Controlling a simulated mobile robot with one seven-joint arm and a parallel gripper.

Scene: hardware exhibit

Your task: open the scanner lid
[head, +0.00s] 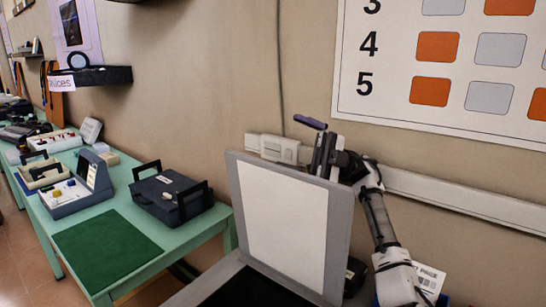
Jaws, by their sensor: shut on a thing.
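The scanner lid (289,222) stands raised and nearly upright at the lower middle, a grey frame with a white inner panel facing me. The dark scanner bed (245,290) shows below it, cut off by the bottom edge of the view. My gripper (323,157) is at the lid's top right edge, shut on it. The lid hides part of my gripper, so the exact contact is not visible. My arm comes up from the lower right, behind the lid's right side.
The wall with a white rail (460,195) is close behind the lid. A green table (190,237) at left holds a green mat (105,250), a dark box with black handles (170,195) and a grey-blue device (78,190). A chart (450,60) hangs above right.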

